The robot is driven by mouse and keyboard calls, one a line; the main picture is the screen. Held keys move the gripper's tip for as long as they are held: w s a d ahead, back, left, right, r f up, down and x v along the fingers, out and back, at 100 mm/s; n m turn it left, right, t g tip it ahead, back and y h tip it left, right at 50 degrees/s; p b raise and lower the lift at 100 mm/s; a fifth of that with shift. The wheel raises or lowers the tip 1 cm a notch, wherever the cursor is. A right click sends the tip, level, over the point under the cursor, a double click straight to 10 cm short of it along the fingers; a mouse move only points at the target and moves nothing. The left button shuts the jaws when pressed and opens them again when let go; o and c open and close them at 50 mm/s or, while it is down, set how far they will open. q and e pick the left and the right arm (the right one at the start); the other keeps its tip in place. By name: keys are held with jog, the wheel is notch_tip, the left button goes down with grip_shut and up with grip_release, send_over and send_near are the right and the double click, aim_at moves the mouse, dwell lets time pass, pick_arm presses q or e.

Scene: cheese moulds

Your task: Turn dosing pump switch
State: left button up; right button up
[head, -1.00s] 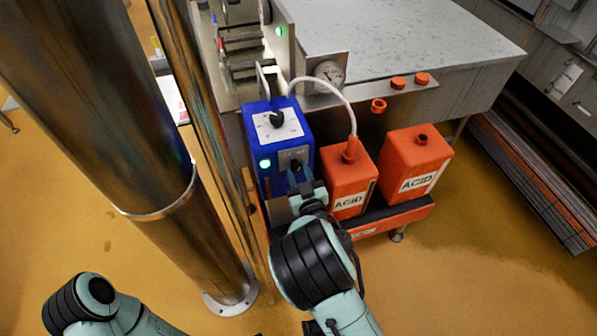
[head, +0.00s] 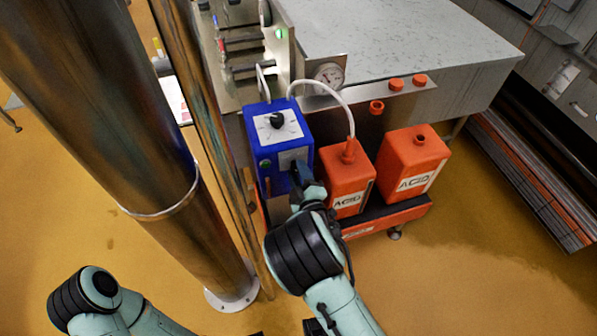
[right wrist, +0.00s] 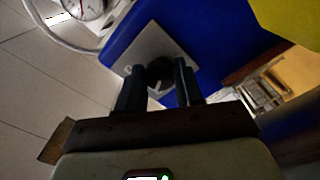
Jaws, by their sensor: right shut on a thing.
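The blue dosing pump (head: 251,132) stands on the cart, with a black dial (head: 277,119) on its top plate. A grey switch plate (head: 288,158) is on its front face, and the indicator lamp (head: 265,164) beside it is dark. My right gripper (head: 299,172) is at this plate and hides the switch in the head view. In the right wrist view, the round black switch (right wrist: 158,73) with a pale pointer mark sits between the two fingers of my right gripper (right wrist: 157,71), which is shut on it. My left arm shows at lower left; its gripper is out of view.
Two orange acid cans (head: 349,180) (head: 414,165) stand right of the pump, and a white hose (head: 337,94) runs to the nearer one. A pressure gauge (head: 328,74) is behind. A thick metal column (head: 120,120) stands to the left.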

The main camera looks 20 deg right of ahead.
pick_arm(q)
jog(key=shift+r, duration=0.1)
pick_arm(e)
jog(key=shift+n, duration=0.6)
jog(key=o, duration=1)
pick_arm(q)
jog(key=shift+g, duration=0.4)
jog(key=r+p, duration=0.1)
jog(key=s+r+p, duration=0.1)
jog(key=r+p, duration=0.2)
jog(key=p, duration=0.1)
jog(key=shift+s+r, duration=0.15)
jog(key=shift+s, duration=0.1)
pick_arm(e)
jog(key=s, duration=1.3)
jog(key=shift+s+d, duration=0.2)
jog(key=shift+d, duration=0.05)
dwell(3.6)
